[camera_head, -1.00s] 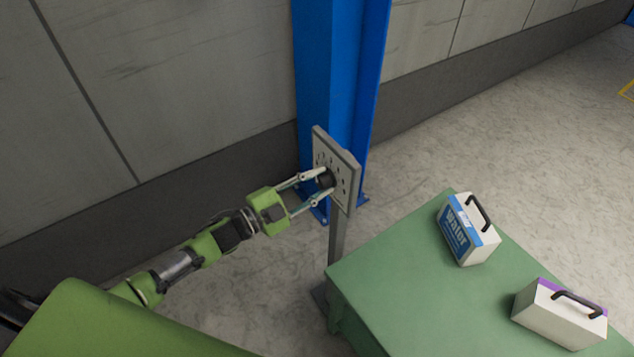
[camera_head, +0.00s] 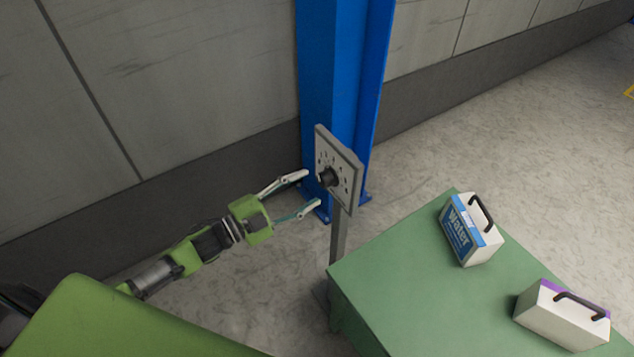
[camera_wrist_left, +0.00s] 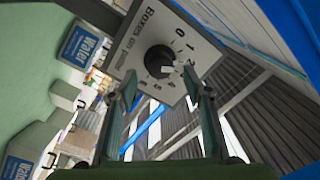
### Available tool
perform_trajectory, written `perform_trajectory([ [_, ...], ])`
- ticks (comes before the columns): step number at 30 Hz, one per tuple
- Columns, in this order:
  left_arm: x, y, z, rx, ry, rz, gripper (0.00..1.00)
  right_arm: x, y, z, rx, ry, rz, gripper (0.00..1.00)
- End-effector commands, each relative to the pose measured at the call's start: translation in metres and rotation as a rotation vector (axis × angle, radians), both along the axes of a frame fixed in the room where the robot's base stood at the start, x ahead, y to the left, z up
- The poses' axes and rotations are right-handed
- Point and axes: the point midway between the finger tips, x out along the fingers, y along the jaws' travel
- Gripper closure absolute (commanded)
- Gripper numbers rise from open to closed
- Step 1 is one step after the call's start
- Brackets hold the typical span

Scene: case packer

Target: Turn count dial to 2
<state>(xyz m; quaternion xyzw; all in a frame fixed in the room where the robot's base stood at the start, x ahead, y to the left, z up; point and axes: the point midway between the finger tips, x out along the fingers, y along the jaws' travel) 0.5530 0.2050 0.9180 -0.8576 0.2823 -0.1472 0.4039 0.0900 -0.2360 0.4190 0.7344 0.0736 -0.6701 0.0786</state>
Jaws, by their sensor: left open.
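The count dial is a black round knob (camera_head: 329,178) on a grey square panel (camera_head: 348,190) mounted on a post. In the left wrist view the knob (camera_wrist_left: 159,60) sits on the panel face (camera_wrist_left: 127,62), with printed text starting "Boxes on" and numbers around it. A pale mark shows at the knob's right side, towards the numbers past 1; I cannot tell exactly which number it meets. My left gripper (camera_head: 311,189) is open and empty, its fingertips pointing at the panel, a short gap back from the knob. My right gripper is not in view.
A blue column (camera_head: 345,80) stands right behind the panel. A green table (camera_head: 400,285) at the right holds a white and blue box labelled Water (camera_head: 468,230) and a white and purple box (camera_head: 562,315). Grey floor is free beyond the table.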

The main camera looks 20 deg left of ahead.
Motion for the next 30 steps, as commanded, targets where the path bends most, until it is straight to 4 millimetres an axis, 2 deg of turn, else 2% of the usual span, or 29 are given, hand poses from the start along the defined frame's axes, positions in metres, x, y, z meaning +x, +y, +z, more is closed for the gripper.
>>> perform_trajectory([
  [1, -0.010, 0.007, -0.001, 0.001, 0.002, -0.002, 0.55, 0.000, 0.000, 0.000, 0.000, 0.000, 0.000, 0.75],
  [6, -0.034, 0.025, -0.001, 0.001, 0.001, -0.001, 0.55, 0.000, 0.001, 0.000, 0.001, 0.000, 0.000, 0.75],
  [12, -0.049, 0.037, -0.001, 0.000, -0.002, -0.002, 0.55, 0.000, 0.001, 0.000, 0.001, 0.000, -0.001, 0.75],
  [30, -0.053, 0.040, -0.001, -0.001, -0.003, -0.002, 0.55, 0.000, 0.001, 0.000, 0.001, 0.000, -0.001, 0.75],
])
